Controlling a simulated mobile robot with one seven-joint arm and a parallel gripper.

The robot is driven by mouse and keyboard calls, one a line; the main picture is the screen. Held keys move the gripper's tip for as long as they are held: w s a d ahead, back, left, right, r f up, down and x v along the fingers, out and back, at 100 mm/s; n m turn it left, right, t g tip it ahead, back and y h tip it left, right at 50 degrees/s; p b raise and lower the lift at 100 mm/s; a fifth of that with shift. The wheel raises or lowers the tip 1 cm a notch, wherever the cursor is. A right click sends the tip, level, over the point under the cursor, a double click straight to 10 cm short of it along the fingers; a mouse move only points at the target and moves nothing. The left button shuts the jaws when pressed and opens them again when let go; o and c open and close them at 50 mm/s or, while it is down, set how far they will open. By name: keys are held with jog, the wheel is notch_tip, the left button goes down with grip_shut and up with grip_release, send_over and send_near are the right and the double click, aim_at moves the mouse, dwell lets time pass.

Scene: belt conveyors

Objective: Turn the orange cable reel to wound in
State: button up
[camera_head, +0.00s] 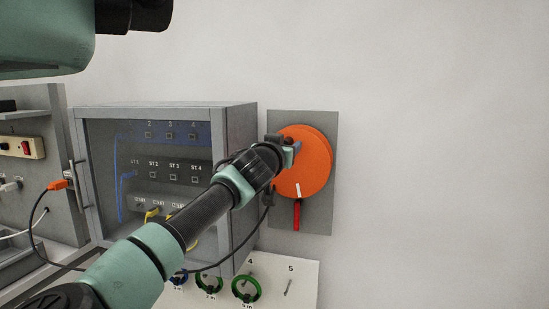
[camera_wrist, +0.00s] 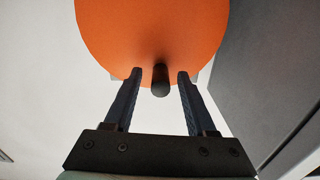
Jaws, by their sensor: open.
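The orange cable reel (camera_head: 312,165) is a round disc on a grey plate (camera_head: 322,222) on the wall. A white line on its lower part points down towards a red mark (camera_head: 297,214) on the plate. My gripper (camera_head: 289,147) is at the disc's upper left edge. In the wrist view the disc (camera_wrist: 152,30) fills the top. A dark crank peg (camera_wrist: 160,82) sticks out from it between the two fingers of my gripper (camera_wrist: 160,74). The fingers are open, with a visible gap on each side of the peg. The peg is hidden behind my gripper in the head view.
A grey cabinet (camera_head: 238,125) with a clear door and labelled rows stands just left of the reel. Below it a white board (camera_head: 305,270) holds coiled cables on numbered hooks. A dark cable hangs near my forearm. The wall to the right is clear.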

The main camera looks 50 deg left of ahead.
jog(key=b+v, duration=0.4)
jog(key=v, duration=0.8)
jog(key=shift+b, duration=0.3)
